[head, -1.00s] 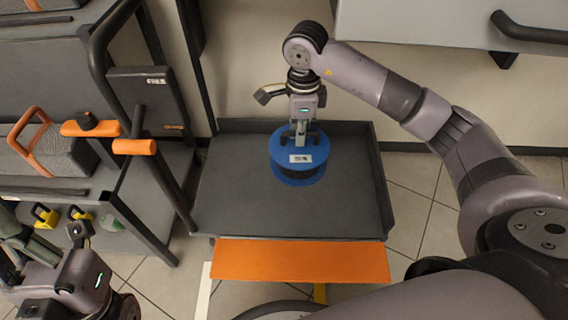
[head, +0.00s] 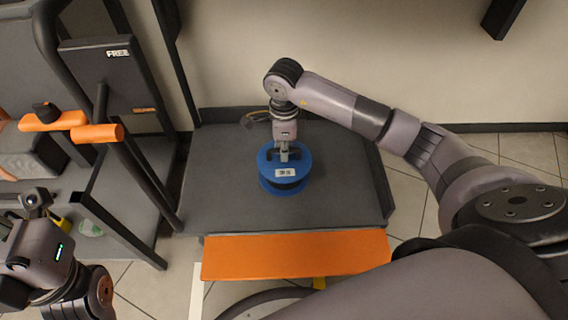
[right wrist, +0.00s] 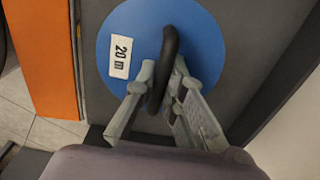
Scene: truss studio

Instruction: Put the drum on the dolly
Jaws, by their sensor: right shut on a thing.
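The drum (head: 270,168) is a blue reel with a dark core, a white label and a black handle. It is upright at the middle of a grey, low-walled platform (head: 340,205) that I take to be the dolly. I cannot tell whether its underside touches the platform. My right gripper (head: 284,153) is over the drum, shut on its handle. In the right wrist view the fingers (right wrist: 160,95) close around the black handle, above the drum's blue top (right wrist: 205,40) and its "20 m" label. Part of my left arm shows at the lower left, but its fingers are hidden.
An orange panel (head: 295,256) runs along the platform's front edge. A dark rack (head: 140,175) with orange knobs and a "FREE" panel stands close on the left. A cream wall is behind. Tiled floor (head: 415,195) is free on the right.

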